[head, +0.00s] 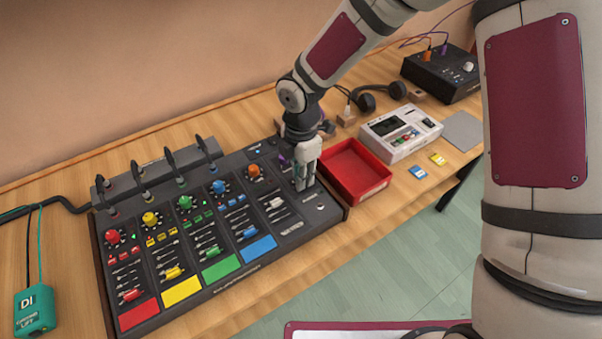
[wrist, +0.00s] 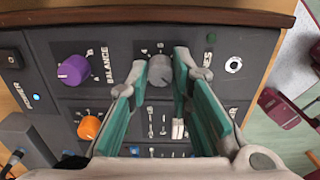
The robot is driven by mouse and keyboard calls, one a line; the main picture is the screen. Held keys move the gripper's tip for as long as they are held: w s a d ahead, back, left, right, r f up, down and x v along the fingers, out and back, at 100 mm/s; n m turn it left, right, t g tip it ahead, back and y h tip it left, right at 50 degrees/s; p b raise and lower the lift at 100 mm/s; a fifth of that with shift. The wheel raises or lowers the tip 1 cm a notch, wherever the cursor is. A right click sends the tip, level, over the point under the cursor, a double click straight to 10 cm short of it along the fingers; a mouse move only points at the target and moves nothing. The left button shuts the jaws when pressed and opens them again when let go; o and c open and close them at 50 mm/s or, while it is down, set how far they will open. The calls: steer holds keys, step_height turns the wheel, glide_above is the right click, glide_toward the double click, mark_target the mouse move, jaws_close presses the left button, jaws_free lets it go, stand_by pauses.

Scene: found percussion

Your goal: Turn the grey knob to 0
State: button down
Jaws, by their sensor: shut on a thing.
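The grey knob (wrist: 160,70) sits on the dark mixer panel, between my fingertips in the wrist view. My gripper (wrist: 161,62) is shut on it, with one teal-padded finger on each side. Small printed marks show just above the knob, but its pointer and setting are too small to read. In the head view my gripper (head: 302,184) reaches down to the right end of the mixer (head: 323,212) and hides the knob.
A purple knob (wrist: 74,70) marked BALANCE and an orange knob (wrist: 89,127) lie to the left in the wrist view. A red tray (head: 350,163) stands close to the right of the mixer, with a white device (head: 399,146) beyond it. Colored faders and knobs fill the panel's left.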

stand_by(0.4)
steer(key=c, duration=1.4)
jaws_free()
step_height(320, 180, up, 12)
